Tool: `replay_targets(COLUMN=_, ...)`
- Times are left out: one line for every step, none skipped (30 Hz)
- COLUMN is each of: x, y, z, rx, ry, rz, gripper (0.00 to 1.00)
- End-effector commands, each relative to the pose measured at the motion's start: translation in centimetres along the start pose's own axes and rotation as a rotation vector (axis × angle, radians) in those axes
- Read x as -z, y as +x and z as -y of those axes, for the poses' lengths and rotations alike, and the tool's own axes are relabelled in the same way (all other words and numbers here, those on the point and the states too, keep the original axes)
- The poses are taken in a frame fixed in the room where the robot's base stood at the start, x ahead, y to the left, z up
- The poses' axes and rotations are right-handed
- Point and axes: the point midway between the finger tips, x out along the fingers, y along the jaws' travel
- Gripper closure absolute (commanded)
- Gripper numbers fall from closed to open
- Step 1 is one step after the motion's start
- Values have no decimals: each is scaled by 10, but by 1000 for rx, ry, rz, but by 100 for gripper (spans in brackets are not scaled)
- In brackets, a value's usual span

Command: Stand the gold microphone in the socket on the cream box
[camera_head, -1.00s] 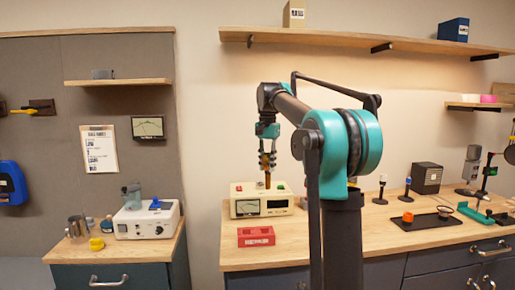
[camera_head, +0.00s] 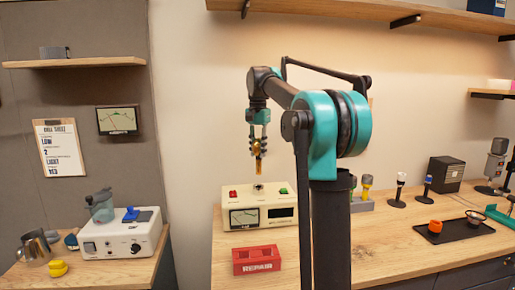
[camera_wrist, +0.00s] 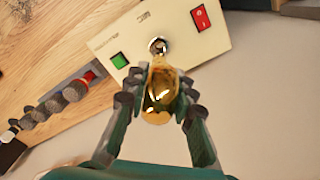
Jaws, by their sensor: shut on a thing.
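The cream box (camera_head: 227,206) stands on the wooden bench, with a dial meter and a dark display on its front. Its round metal socket (camera_wrist: 157,45) is on top, between a green button (camera_wrist: 120,61) and a red switch (camera_wrist: 201,18). The socket also shows small in the head view (camera_head: 258,187). My gripper (camera_head: 258,147) is shut on the gold microphone (camera_wrist: 158,100) and holds it roughly upright above the box. In the head view the microphone's lower end (camera_head: 258,168) appears slightly above the socket, apart from it. In the wrist view its far end overlaps the socket's near edge.
A red block (camera_head: 256,260) lies in front of the cream box. Several microphones in a rack (camera_wrist: 62,92) stand beside the box. A black tray (camera_head: 462,229) and a dark box (camera_head: 446,174) are farther right. A white device (camera_head: 122,238) stands on the left cabinet.

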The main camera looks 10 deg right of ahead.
Motion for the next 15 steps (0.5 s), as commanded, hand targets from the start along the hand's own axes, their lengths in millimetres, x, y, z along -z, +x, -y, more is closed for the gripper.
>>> replay_targets(x=0, y=3, z=0, rx=0, ry=0, rz=0, gripper=100)
replay_targets(x=0, y=4, z=0, rx=0, ry=0, rz=0, gripper=100)
replay_targets(x=0, y=7, z=0, rx=0, ry=0, rz=0, gripper=100)
replay_targets(x=0, y=9, z=0, rx=0, ry=0, rz=0, gripper=100)
replay_targets(x=0, y=11, z=0, rx=0, ry=0, rz=0, gripper=100)
replay_targets(x=0, y=14, z=0, rx=0, ry=0, rz=0, gripper=100)
replay_targets(x=0, y=15, z=0, rx=0, ry=0, rz=0, gripper=100)
replay_targets(x=0, y=17, z=0, rx=0, ry=0, rz=0, gripper=100)
replay_targets(x=0, y=20, z=0, rx=0, ry=0, rz=0, gripper=100)
replay_targets(x=0, y=22, z=0, rx=0, ry=0, rz=0, gripper=100)
replay_targets(x=0, y=24, z=0, rx=0, ry=0, rz=0, gripper=100)
replay_targets(x=0, y=26, z=0, rx=0, ry=0, rz=0, gripper=100)
replay_targets(x=0, y=28, z=0, rx=0, ry=0, rz=0, gripper=100)
replay_targets(x=0, y=30, z=0, rx=0, ry=0, rz=0, gripper=100)
replay_targets(x=0, y=32, z=0, rx=0, ry=0, rz=0, gripper=100)
